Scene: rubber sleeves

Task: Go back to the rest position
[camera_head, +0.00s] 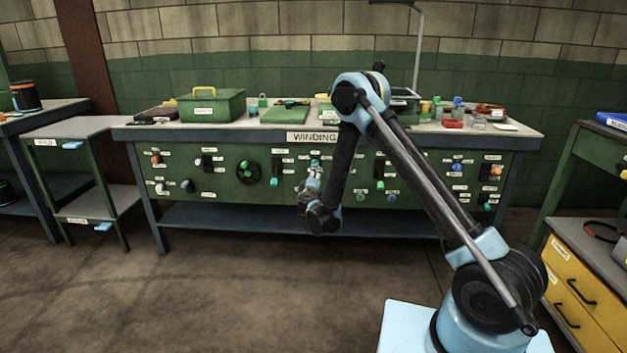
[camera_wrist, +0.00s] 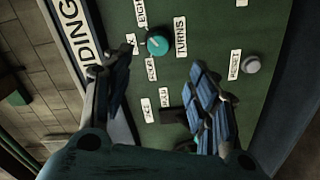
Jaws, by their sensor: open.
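My gripper (camera_wrist: 160,92) is open and empty in the wrist view, with its two fingers spread apart in front of the green panel (camera_wrist: 221,40). A teal knob (camera_wrist: 157,45) labelled TURNS shows beyond the fingertips, apart from them. A grey button (camera_wrist: 251,64) sits to the right, and a dark switch (camera_wrist: 172,116) is seen between the fingers. In the head view my gripper (camera_head: 314,172) is small and held close to the front of the WINDING bench panel (camera_head: 222,170). My arm is bent, reaching down toward the panel from above.
The bench top (camera_head: 160,133) carries a green box (camera_head: 212,106) and several small items. A grey shelf unit (camera_head: 85,128) stands left and a yellow drawer cabinet (camera_head: 572,283) right. The floor (camera_head: 270,290) in front of the bench is clear left of my base.

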